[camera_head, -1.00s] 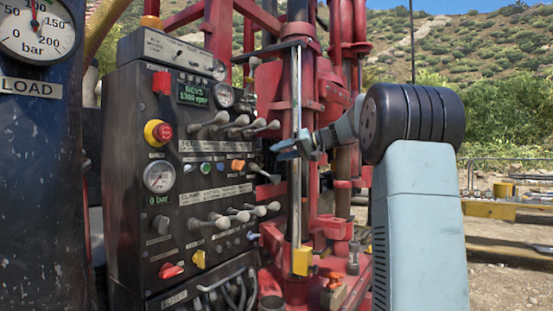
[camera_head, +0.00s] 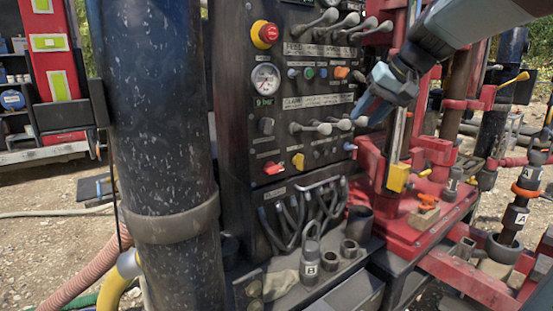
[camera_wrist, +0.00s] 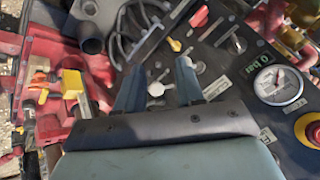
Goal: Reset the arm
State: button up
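My gripper (camera_head: 366,108) hangs in front of the right edge of the black control panel (camera_head: 238,100), fingers pointing down and left. Its tips appear near the right end of the lower lever row (camera_head: 318,127); contact cannot be told. In the wrist view my gripper (camera_wrist: 158,82) has its two blue-grey fingers apart, with nothing held between them. A pale lever knob (camera_wrist: 156,89) shows in the gap, below the fingers' line of sight. My forearm enters from the top right in the head view.
The upper lever row (camera_head: 345,22) and red emergency button (camera_head: 266,34) stick out from the panel. The red rig frame (camera_head: 420,210) with a yellow block (camera_head: 397,178) stands close right. A thick dark column (camera_head: 165,130) stands left. Hoses (camera_head: 300,215) hang below the panel.

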jog(key=s+d+f+h, duration=0.1)
jog(key=s+f+h, duration=0.1)
jog(key=s+f, duration=0.4)
jog(key=s+d+f+h, duration=0.1)
jog(key=s+f, duration=0.6)
jog(key=s, duration=0.7)
jog(key=shift+s+d+f+h, duration=0.15)
jog(key=shift+d+f+h, duration=0.15)
jog(key=shift+h, duration=0.6)
